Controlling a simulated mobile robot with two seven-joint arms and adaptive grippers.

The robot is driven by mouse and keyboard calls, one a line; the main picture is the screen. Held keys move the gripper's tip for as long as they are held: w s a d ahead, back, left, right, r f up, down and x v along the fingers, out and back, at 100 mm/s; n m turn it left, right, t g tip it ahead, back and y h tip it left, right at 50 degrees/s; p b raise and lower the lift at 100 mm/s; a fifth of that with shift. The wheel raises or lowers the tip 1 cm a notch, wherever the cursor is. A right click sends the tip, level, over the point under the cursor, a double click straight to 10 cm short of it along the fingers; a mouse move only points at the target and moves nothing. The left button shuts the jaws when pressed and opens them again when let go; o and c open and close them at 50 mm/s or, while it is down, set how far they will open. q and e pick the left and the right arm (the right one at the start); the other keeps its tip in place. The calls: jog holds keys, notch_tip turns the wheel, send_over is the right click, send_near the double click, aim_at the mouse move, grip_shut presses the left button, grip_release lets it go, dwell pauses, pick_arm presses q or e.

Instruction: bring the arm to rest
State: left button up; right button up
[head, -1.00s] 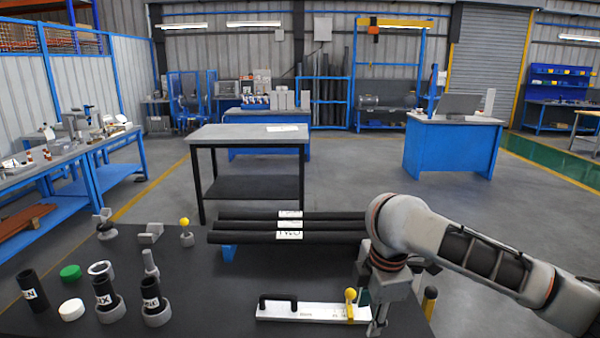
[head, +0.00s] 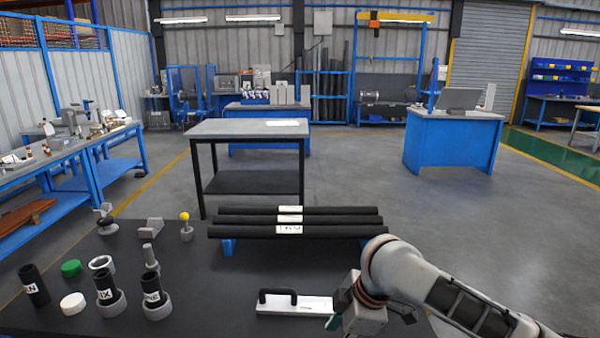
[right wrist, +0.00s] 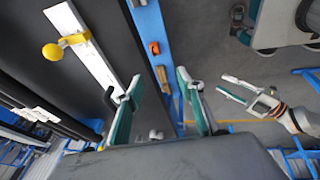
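My right gripper (head: 338,312) hangs over the right end of a white plate (head: 303,305) with a black handle, at the front of the dark table. In the right wrist view the right gripper (right wrist: 160,85) has its two teal-padded fingers apart, with nothing between them. That view also shows the white plate (right wrist: 88,50), with a yellow clip and a yellow ball knob (right wrist: 53,52), off to the left of the fingers. My left gripper (right wrist: 234,87) shows at the right of that view, fingers apart and empty. The left arm is not in the head view.
Several black bars (head: 295,220) with white labels lie on blue supports behind the plate. Black labelled cylinders (head: 105,288), grey rings, a green cap (head: 71,268) and a white cap (head: 73,303) stand at the left. The table between them and the plate is clear.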

jog(key=s+a+f+m+t+y, duration=0.2)
jog(key=f+m, duration=0.2)
jog(key=f, duration=0.2)
jog(key=s+a+f+m+t+y, duration=0.1)
jog(key=a+f+m+t+y, duration=0.15)
jog(key=f, duration=0.35)
jog(key=s+d+f+m+t+h, duration=0.2)
jog(key=s+d+f+m, duration=0.1)
jog(key=s+d+f, duration=0.3)
jog(key=s+d+f+m+t+h, duration=0.2)
jog(key=s+d+f, duration=0.4)
jog(key=s+d, duration=0.3)
jog(key=shift+d+m+h, duration=0.45)
jog(key=shift+d+m, duration=0.4)
jog(key=shift+d, duration=0.35)
jog(key=c, duration=0.3)
jog(key=shift+w+a, duration=0.1)
jog(key=shift+a, duration=0.05)
